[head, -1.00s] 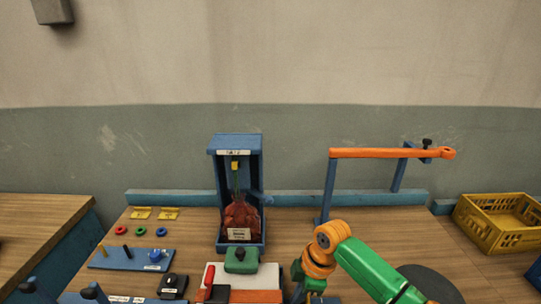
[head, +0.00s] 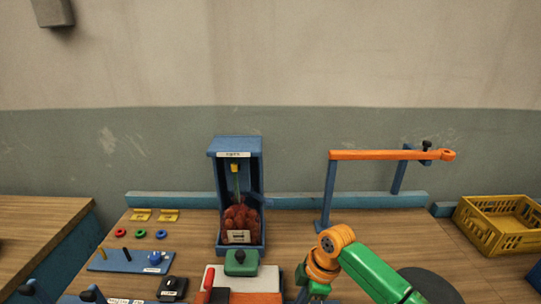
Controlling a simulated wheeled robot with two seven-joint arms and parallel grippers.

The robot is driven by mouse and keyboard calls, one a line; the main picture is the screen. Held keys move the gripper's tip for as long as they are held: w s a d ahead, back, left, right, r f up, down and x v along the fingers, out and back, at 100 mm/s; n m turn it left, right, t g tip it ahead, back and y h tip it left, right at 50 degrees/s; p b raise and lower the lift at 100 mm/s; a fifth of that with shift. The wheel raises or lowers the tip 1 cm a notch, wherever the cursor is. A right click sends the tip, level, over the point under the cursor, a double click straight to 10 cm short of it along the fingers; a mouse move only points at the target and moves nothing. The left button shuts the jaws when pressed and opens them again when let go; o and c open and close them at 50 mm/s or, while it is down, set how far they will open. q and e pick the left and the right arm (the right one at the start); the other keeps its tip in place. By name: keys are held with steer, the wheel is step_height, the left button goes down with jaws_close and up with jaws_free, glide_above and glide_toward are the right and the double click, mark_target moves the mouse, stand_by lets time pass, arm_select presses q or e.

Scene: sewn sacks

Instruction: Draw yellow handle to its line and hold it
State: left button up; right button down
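The small yellow handle (head: 235,168) hangs in the upper part of an upright blue frame (head: 256,190), on a thin greenish strip. Below it in the frame sits a reddish sack (head: 240,218) with a white label (head: 238,237). I cannot make out a line for the handle. My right gripper (head: 313,292), below the orange wrist of my green arm, is at the bottom edge, right of and in front of the frame, apart from the handle. Its fingertips are too small and cut off to judge. My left gripper is not in view.
A green block (head: 240,262) and a white and orange board (head: 255,297) lie in front of the frame. A blue peg board (head: 130,260) and coloured rings stand left. An orange bar (head: 385,154) on blue posts and a yellow crate (head: 500,222) stand right.

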steer(key=shift+d, duration=0.15)
stand_by(0.3)
steer(key=shift+d+p, duration=0.45)
steer(key=shift+d, duration=2.05)
